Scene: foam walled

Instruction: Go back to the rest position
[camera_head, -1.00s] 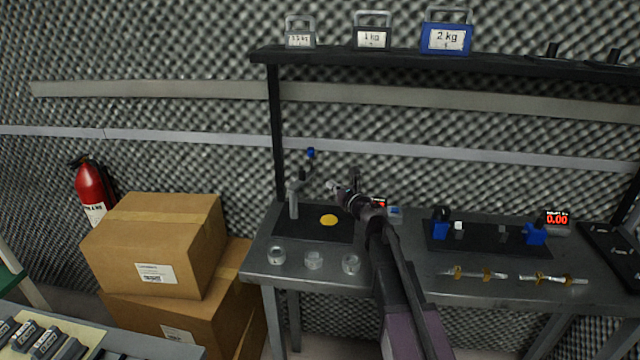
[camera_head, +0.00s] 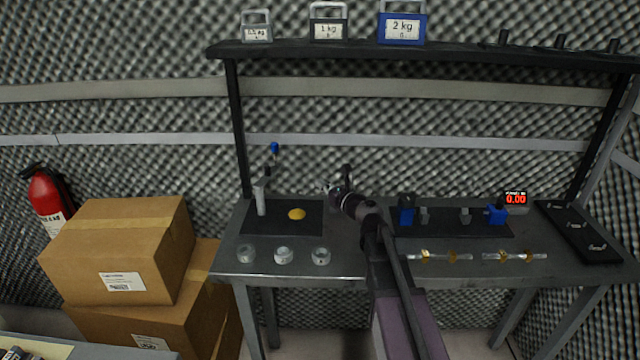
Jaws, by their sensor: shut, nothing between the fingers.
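My arm rises from the bottom of the head view, right of the middle, and reaches over the steel workbench (camera_head: 345,268). My gripper (camera_head: 331,189) is small at its far end, above the back of the bench, just right of the left black mat (camera_head: 281,229). It is shut and holds nothing that I can see. The arm hides part of the bench and whatever stands behind it.
A yellow disc (camera_head: 297,214) and a grey stand (camera_head: 261,199) are on the left mat. Several clear cups (camera_head: 284,255) line the front edge. Blue clamps (camera_head: 406,214) and a red display (camera_head: 515,199) stand right. A shelf (camera_head: 460,54) holds weights above; cardboard boxes (camera_head: 120,250) stand left.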

